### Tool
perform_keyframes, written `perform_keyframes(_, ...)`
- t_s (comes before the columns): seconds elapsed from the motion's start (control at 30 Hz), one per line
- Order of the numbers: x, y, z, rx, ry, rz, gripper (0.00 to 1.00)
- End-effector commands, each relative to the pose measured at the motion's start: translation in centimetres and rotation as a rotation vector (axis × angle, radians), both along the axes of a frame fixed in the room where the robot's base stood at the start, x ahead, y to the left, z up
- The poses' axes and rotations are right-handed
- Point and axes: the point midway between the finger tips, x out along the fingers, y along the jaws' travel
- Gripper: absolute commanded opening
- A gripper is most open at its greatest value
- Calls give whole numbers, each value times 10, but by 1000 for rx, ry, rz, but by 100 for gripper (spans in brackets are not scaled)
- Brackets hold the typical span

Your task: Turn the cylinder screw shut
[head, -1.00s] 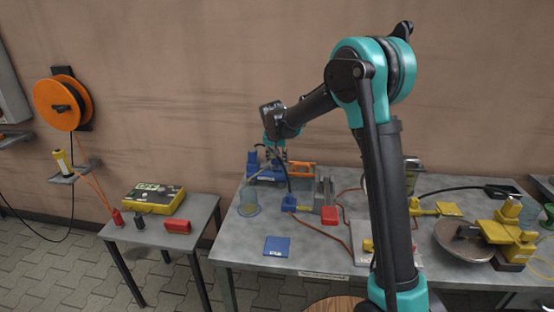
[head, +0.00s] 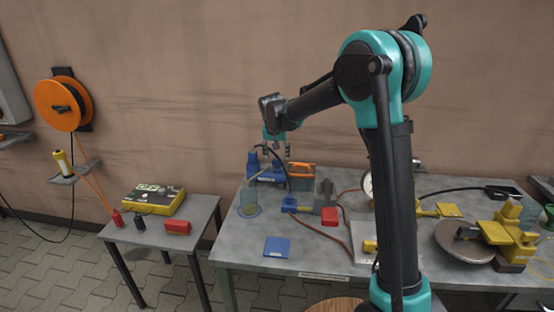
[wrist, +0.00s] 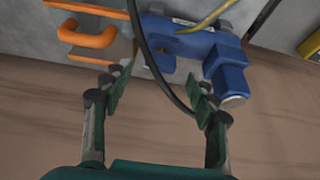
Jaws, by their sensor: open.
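A blue cylinder unit (head: 266,177) sits at the back left of the workbench. In the wrist view its blue body (wrist: 186,46) shows beyond my fingers, with a pale round end (wrist: 233,102) at the lower right. I cannot make out for certain which part is the screw. My gripper (wrist: 160,88) is open and empty, with its fingers spread on either side of a black hose (wrist: 157,72). In the head view my gripper (head: 276,156) hangs at the unit, fingers pointing down. I cannot tell whether it touches anything.
A clear jar (head: 248,204) stands in front of the unit, with a yellowish tube (wrist: 204,20) running nearby. An orange handle (head: 300,170) lies to the right. A blue pad (head: 277,246) lies at the bench front. A side table (head: 160,236) holds a yellow case (head: 153,199).

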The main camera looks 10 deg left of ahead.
Motion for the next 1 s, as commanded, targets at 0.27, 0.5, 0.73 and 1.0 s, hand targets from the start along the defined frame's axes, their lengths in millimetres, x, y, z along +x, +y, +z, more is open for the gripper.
perform_keyframes(0.27, -22, 2, 52, 0, 0, 0, 59)
perform_keyframes(0.5, -31, 2, 74, 0, 0, 0, 59)
perform_keyframes(0.73, -32, 2, 77, 0, 0, 0, 59)
perform_keyframes(1.0, -32, 2, 77, 0, 0, 0, 59)
